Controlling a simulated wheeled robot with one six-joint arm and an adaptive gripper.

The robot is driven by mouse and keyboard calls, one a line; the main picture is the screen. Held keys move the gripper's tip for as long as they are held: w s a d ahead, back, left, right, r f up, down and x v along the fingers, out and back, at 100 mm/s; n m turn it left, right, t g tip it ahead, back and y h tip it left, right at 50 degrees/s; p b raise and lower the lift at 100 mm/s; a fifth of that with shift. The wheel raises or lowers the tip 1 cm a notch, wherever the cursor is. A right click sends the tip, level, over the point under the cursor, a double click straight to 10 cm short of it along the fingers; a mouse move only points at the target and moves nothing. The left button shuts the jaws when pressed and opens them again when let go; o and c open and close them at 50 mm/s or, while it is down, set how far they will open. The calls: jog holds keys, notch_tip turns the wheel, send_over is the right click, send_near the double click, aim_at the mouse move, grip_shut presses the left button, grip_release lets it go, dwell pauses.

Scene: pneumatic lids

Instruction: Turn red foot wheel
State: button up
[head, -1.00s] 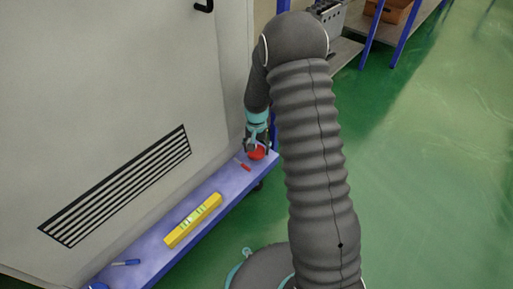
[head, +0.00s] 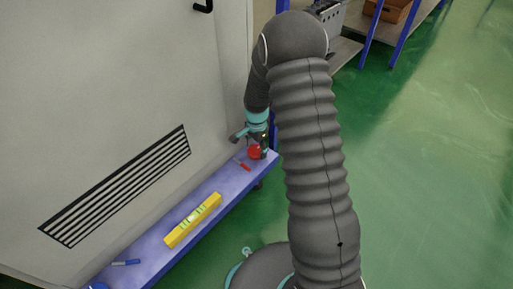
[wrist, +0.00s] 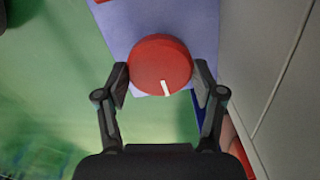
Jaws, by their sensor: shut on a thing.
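The red foot wheel (head: 254,152) sits at the far end of the blue plinth ledge (head: 150,243). In the wrist view the wheel (wrist: 160,65) is a round red knob with a white mark on its near edge, pointing down and slightly right. My gripper (wrist: 160,84) has one finger on each side of the wheel, shut on it. In the head view my gripper (head: 257,146) is at the wheel, partly hiding it.
A yellow spirit level (head: 193,220) lies on the ledge, with a blue pen-like item (head: 126,262) farther left. A small red piece (head: 245,167) lies close to the wheel. A grey cabinet with a vent (head: 115,185) rises behind. Green floor is open at right.

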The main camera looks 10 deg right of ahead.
aim_at(257, 149)
dwell(0.3)
jog(key=o, duration=1.1)
jog(key=shift+d, duration=0.1)
jog(key=shift+r, duration=0.1)
notch_tip(257, 149, up, 12)
jog(key=shift+f, duration=0.1)
